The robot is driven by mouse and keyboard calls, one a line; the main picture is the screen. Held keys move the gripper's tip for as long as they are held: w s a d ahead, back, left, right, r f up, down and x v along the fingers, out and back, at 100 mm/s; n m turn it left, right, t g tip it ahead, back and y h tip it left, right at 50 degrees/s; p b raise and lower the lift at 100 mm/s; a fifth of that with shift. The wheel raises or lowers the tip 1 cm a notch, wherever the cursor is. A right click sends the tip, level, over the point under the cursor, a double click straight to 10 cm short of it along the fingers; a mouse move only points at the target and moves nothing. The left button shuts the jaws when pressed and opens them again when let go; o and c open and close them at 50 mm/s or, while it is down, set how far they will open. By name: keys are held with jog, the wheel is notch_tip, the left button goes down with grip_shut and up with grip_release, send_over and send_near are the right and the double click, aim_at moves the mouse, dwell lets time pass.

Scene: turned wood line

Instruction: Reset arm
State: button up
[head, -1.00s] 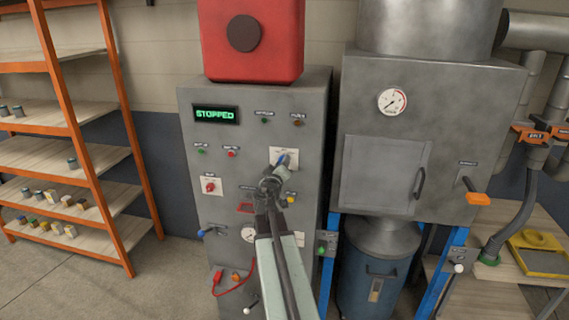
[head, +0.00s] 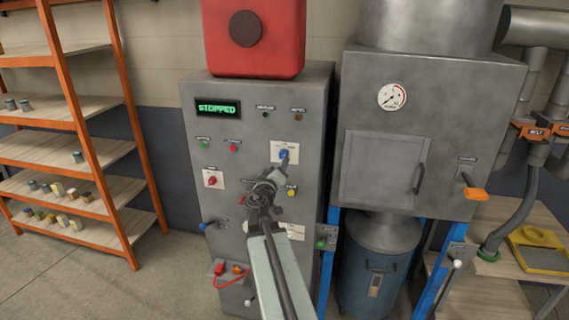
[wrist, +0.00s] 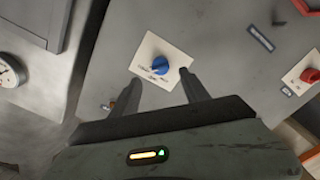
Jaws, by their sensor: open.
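My gripper (wrist: 157,88) is open and empty in the wrist view, its two dark fingers apart. A blue rotary knob (wrist: 160,65) on a pale plate lies just beyond and between the fingertips, with no contact that I can make out. In the head view my arm reaches up in front of the grey control cabinet (head: 225,170), and my gripper (head: 268,182) is below the blue knob (head: 284,154). The arm hides part of the cabinet's lower front. The cabinet's display (head: 217,108) reads STOPPED in green.
A red box with a dark round button (head: 246,29) sits on the cabinet. An orange shelf rack (head: 75,130) is at left. Floor between rack and cabinet is clear.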

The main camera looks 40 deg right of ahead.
jog(key=shift+a+f, duration=0.1)
jog(key=shift+a, duration=0.15)
jog(key=w+a+f+y+b, duration=0.15)
jog(key=w+a+f, duration=0.3)
jog(key=a, duration=0.65)
jog(key=w+a+f+y, duration=0.3)
jog(key=w+a+f, duration=0.15)
jog(key=a, duration=0.65)
jog(key=s+a+f+n+g+y, duration=0.1)
jog(key=s+a+f+g+y, duration=0.2)
jog(key=s+a+f, duration=0.2)
jog(key=s+a+f+n+g+y, duration=0.1)
jog(key=s+a+f+g+y, duration=0.2)
jog(key=a, duration=0.9)
jog(key=s+a+f+g+y, duration=0.3)
jog(key=s+a+f+y, duration=0.1)
jog(key=s+a+f, duration=0.3)
jog(key=shift+s+a+f+n+g+y, duration=0.3)
jog(key=shift+a+f+n+y, duration=0.1)
jog(key=shift+a+f, duration=0.3)
jog(key=shift+d, duration=0.15)
